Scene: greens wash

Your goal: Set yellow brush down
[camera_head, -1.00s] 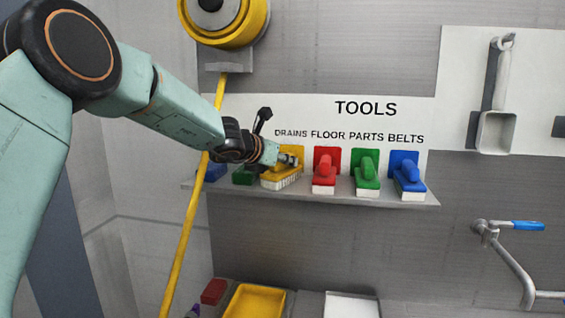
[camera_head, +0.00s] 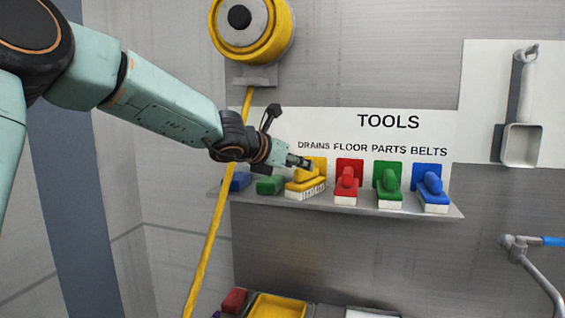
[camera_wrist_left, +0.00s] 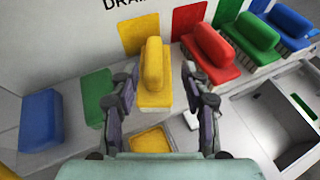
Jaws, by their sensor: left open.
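The yellow brush (camera_head: 306,185) stands on the tool shelf (camera_head: 400,209), bristles down, in front of a yellow panel under the word DRAINS. In the left wrist view the yellow brush (camera_wrist_left: 154,75) lies between my spread left fingers, with a gap on both sides. My left gripper (camera_head: 302,163) is at the brush's handle; in the wrist view the left gripper (camera_wrist_left: 160,95) is open and holds nothing. My right gripper is in neither view.
Red (camera_head: 347,182), green (camera_head: 388,185) and blue (camera_head: 431,190) brushes stand to the right on the shelf. A blue block (camera_head: 240,181) and a green block (camera_head: 270,185) lie to the left. A yellow hose (camera_head: 207,245) hangs in front of the shelf's left end. A yellow tray (camera_head: 277,306) is below.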

